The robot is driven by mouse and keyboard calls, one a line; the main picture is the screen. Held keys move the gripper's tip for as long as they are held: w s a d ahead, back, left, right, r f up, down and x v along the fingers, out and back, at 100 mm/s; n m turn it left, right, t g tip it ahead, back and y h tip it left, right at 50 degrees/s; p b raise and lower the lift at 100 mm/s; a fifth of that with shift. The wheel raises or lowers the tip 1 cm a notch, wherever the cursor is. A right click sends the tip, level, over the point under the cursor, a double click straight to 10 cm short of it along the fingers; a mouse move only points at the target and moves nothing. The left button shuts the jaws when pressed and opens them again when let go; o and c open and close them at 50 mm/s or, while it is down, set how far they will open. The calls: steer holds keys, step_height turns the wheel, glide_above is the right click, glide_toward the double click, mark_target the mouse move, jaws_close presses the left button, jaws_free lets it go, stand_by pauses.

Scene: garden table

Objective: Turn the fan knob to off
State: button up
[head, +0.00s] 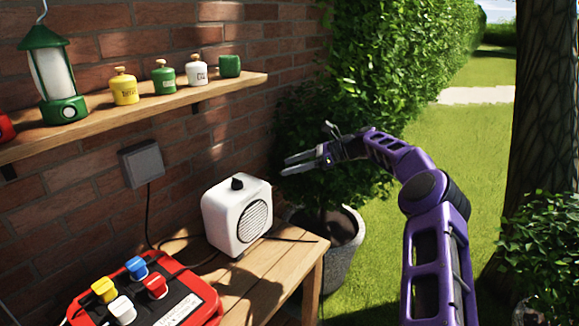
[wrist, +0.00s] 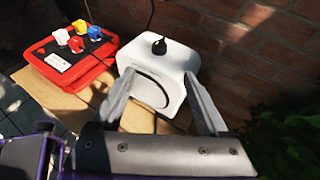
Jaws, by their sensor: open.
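The fan (head: 219,222) is a white box with a round dark grille, standing on the wooden table. Its black knob (head: 237,184) sits on top, with a raised pointer; its setting cannot be read. In the wrist view the fan (wrist: 180,57) lies ahead, and its knob (wrist: 159,46) shows beyond the fingertips, between them. My gripper (head: 284,164) is open and empty, up and to the right of the fan in the head view, apart from the knob. The two fingers also show in the wrist view (wrist: 158,75), covering parts of the fan's sides.
A red box (head: 200,306) with coloured knobs stands on the table (head: 262,266) left of the fan. A shelf (head: 130,121) with a green lantern (head: 50,80) and several small pots runs along the brick wall above. A grey wall box (head: 142,163) has a cable hanging down. A planter (head: 343,255) stands right.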

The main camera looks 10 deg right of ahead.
steer(key=m+t+h+b, duration=0.6)
steer(key=m+t+b, duration=0.2)
glide_toward(240, 182)
steer(key=b+x, duration=0.1)
steer(key=x, duration=0.9)
steer(key=shift+w+a+f, duration=0.2)
steer(key=shift+w+a, duration=0.05)
steer(key=shift+n, duration=0.3)
jaws_close()
